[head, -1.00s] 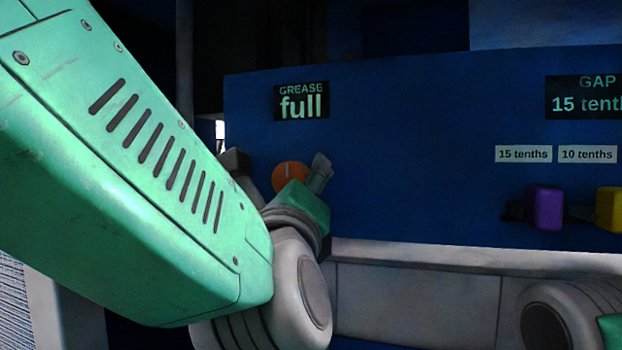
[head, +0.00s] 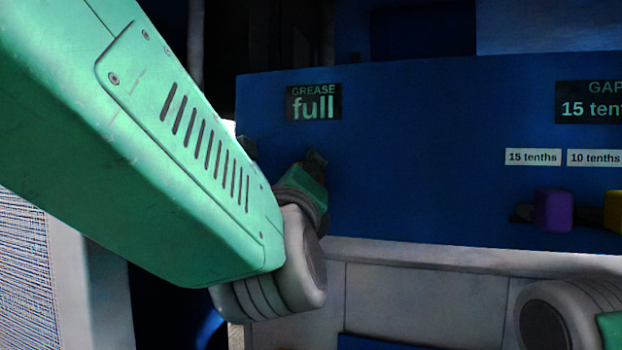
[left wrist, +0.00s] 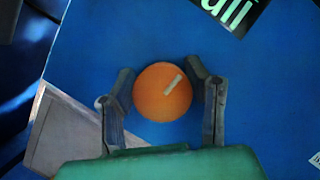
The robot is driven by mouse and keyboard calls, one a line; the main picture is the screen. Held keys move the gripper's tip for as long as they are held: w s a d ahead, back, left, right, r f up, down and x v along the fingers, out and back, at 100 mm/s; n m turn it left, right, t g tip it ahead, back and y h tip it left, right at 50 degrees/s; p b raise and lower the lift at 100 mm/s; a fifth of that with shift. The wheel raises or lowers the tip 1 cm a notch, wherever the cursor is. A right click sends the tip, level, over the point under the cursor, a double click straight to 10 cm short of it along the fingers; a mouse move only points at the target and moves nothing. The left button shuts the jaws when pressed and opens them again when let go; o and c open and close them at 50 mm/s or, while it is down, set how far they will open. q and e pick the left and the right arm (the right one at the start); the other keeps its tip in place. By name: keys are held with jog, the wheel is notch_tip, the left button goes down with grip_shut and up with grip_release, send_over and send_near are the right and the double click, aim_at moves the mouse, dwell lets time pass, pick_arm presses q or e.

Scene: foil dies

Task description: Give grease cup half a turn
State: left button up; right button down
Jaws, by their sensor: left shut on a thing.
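The grease cup (left wrist: 158,100) is a round orange knob on the blue panel, with a pale line mark towards its upper right in the left wrist view. My left gripper (left wrist: 160,74) has one finger on each side of the cup and is shut on it. In the head view the left gripper (head: 312,162) is at the panel below the grease display (head: 313,102), which reads "full", and the cup is almost wholly hidden behind it. My right gripper is out of view; only part of that arm shows at the lower right.
The blue panel (head: 420,160) has a gap display (head: 590,102) reading 15 tenths, labels for 15 tenths (head: 532,157) and 10 tenths (head: 594,158), and a purple block (head: 553,211) and a yellow block (head: 612,210). A pale ledge (head: 440,253) runs below it.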

pick_arm(q)
jog(key=shift+d+f+m+h, duration=0.1)
jog(key=shift+f+m+h, duration=0.25)
jog(key=shift+f, duration=0.2)
jog(key=shift+d+m, duration=0.15)
jog(key=shift+m, duration=0.6)
jog(key=o, duration=1.2)
jog(key=shift+w+d+r, duration=0.1)
jog(key=shift+w+d, duration=0.15)
jog(key=v, duration=1.2)
jog(key=shift+w, duration=0.1)
jog(key=shift+d, duration=0.1)
